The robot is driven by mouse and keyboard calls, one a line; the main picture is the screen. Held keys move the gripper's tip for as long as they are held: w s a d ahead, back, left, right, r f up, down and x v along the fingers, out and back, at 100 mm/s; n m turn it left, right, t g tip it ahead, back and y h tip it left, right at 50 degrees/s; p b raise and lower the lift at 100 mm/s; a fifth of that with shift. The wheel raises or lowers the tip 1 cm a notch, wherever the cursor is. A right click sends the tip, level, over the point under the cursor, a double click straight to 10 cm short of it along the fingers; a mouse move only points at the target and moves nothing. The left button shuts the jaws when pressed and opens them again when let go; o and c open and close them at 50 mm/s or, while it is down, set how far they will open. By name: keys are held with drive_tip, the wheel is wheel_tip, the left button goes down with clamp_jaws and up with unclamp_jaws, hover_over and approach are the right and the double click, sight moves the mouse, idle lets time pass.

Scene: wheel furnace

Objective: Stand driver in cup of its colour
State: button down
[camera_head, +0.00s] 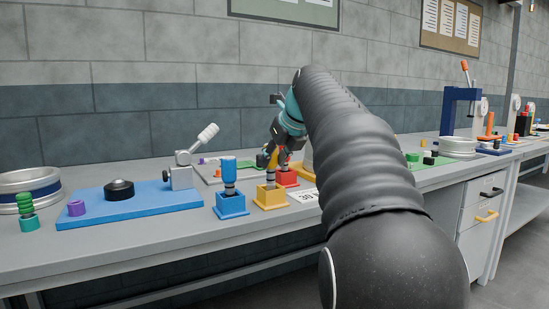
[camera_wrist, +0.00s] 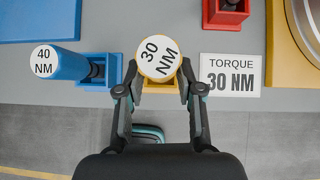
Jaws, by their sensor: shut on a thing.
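My gripper (camera_wrist: 160,90) is shut on the yellow driver (camera_wrist: 158,56), whose white top reads 30 NM. In the head view the yellow driver (camera_head: 272,160) is near upright, its lower end at the mouth of the yellow cup (camera_head: 269,199). I cannot tell how deep it reaches. The yellow cup (camera_wrist: 160,88) is mostly hidden under the driver in the wrist view. The blue driver (camera_head: 229,171), marked 40 NM, stands in the blue cup (camera_head: 231,207) to the left. The red cup (camera_head: 288,179) is behind the yellow one.
A white sign (camera_wrist: 230,76) reading TORQUE 30 NM lies right of the yellow cup. A blue board (camera_head: 130,205) with a lever clamp (camera_head: 182,175) is at left. A drawer unit (camera_head: 483,215) is under the bench at right. The bench front edge is close to the cups.

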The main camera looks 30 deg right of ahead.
drive_tip(key=shift+f+b, duration=0.45)
drive_tip(key=shift+f, duration=0.5)
drive_tip(key=c, duration=0.7)
unclamp_jaws()
drive_tip(key=shift+o, duration=0.2)
